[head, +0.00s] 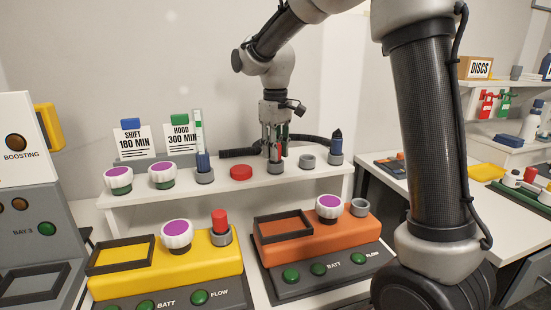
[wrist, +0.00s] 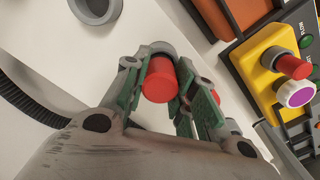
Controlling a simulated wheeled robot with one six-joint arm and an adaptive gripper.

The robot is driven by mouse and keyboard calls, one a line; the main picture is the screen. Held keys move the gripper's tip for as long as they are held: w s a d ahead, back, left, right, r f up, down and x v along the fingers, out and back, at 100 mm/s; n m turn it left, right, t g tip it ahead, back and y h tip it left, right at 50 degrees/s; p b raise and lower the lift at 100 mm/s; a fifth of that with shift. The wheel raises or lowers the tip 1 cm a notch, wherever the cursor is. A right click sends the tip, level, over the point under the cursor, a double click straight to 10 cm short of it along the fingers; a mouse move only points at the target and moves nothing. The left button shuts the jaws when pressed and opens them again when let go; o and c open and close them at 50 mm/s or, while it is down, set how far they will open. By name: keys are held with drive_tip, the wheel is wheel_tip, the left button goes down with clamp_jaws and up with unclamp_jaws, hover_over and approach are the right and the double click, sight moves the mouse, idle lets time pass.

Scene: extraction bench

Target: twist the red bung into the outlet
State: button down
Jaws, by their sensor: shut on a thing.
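My gripper (head: 274,146) points down over a grey ring holder (head: 275,167) on the white shelf. In the wrist view its green-padded fingers (wrist: 158,95) are shut around a red bung (wrist: 160,80), and a grey rim shows at the bung's far end. I cannot tell whether that bung is seated in the holder or lifted. Another red bung (head: 220,218) stands upright in the grey outlet (head: 221,237) of the yellow unit; it also shows in the wrist view (wrist: 293,66). The orange unit's grey outlet (head: 360,207) looks empty.
Purple-topped knobs (head: 177,234) rise from both units. A black hose (head: 240,152) runs behind.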

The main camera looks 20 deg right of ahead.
drive_tip(key=shift+r, duration=2.75)
